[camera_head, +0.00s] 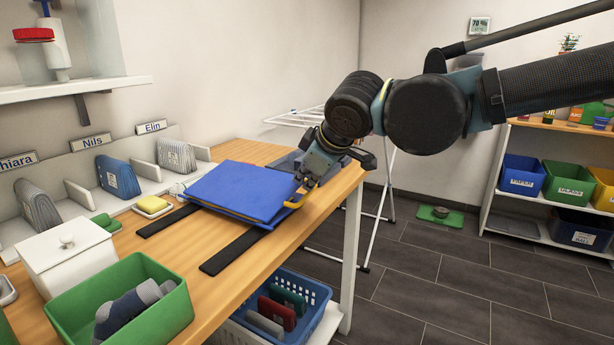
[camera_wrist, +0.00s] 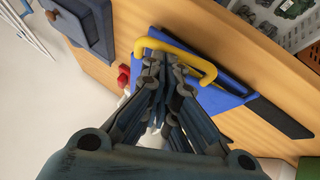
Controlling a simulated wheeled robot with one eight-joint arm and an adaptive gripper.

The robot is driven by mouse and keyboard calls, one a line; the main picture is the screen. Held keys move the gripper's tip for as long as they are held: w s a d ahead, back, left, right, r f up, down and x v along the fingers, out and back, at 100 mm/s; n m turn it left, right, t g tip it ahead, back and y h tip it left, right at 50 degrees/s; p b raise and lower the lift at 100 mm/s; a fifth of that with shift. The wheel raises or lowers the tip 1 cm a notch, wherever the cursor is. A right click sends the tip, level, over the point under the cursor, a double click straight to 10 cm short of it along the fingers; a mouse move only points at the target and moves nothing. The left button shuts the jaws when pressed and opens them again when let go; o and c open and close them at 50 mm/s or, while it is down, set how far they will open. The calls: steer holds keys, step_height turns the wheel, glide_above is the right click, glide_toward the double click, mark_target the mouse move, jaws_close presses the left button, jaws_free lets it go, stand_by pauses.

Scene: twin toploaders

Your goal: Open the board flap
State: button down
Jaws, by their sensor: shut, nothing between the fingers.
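The blue board (camera_head: 235,190) lies on the wooden table, with its panels stacked flat and dark strips (camera_head: 232,252) reaching out from under it. A yellow handle (camera_head: 295,202) is at its right edge. It also shows in the wrist view (camera_wrist: 180,50) as a bent yellow bar. My gripper (camera_head: 303,186) is at this edge, pointing down. In the wrist view my fingertips (camera_wrist: 165,62) are together, right by the handle and seemingly within its bend. I cannot tell whether they touch it. Nothing shows between the fingers. My gripper hides part of the board's right corner.
A blue-grey box (camera_wrist: 92,28) stands on the table close to my gripper. A green bin (camera_head: 140,310) with socks and a white lidded box (camera_head: 68,262) are at the front left. A blue basket (camera_head: 315,292) sits below the table. A drying rack (camera_head: 375,225) stands behind.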

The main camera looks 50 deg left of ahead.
stand_by(0.5)
steer(key=shift+s+r, duration=0.1)
steer(key=shift+r, duration=0.45)
steer(key=d+r, duration=0.5)
steer(key=r, duration=0.5)
steer(key=shift+s+d+r, duration=0.25)
steer(key=shift+s+r, duration=0.05)
steer(key=shift+r, duration=0.05)
